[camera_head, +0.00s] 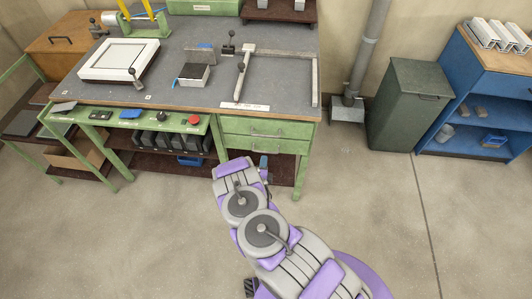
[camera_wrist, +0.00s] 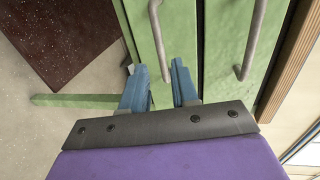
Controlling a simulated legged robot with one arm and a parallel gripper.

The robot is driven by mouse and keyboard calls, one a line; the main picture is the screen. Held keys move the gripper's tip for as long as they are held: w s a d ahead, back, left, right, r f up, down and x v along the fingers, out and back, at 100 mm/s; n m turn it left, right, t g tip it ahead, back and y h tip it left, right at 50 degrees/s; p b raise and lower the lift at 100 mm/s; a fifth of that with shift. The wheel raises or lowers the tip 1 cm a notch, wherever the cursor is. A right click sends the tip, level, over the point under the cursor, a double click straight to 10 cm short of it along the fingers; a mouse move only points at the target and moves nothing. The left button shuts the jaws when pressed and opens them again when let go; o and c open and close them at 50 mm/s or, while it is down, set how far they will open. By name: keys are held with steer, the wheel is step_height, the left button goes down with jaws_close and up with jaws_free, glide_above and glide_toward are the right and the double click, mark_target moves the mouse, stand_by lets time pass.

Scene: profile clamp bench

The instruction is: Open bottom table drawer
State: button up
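The green bench has two stacked drawers under its right side. The top drawer (camera_head: 235,126) looks closed, with a grey bar handle (camera_head: 266,133). The bottom drawer (camera_head: 290,146) is just below it and also looks closed. In the wrist view the picture is turned: the bottom drawer (camera_wrist: 183,20) is on the left with its bar handle (camera_wrist: 158,35), and the top drawer's handle (camera_wrist: 252,40) is on the right. My gripper (camera_wrist: 160,75) is open at the bottom drawer, its blue fingers apart on either side of the handle's near end. Contact cannot be told.
A dark brown lower shelf (camera_wrist: 70,35) lies below the drawers. The bench top (camera_head: 215,65) carries a white frame, clamps and a metal profile. A grey-green bin (camera_head: 405,110) and blue shelf unit (camera_head: 465,105) stand at right. The concrete floor (camera_head: 370,200) is clear.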

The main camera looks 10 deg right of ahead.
mark_target(266, 152)
steer(key=x, duration=0.5)
steer(key=b+x, duration=0.1)
steer(key=x, duration=0.1)
steer(key=shift+w+d, duration=0.15)
steer(key=shift+d, duration=0.3)
steer(key=shift+w+a, duration=0.2)
steer(key=shift+a, duration=0.25)
steer(key=shift+d, duration=0.35)
steer(key=c, duration=0.3)
jaws_close()
steer(key=shift+f, duration=0.1)
steer(key=shift+a, duration=0.1)
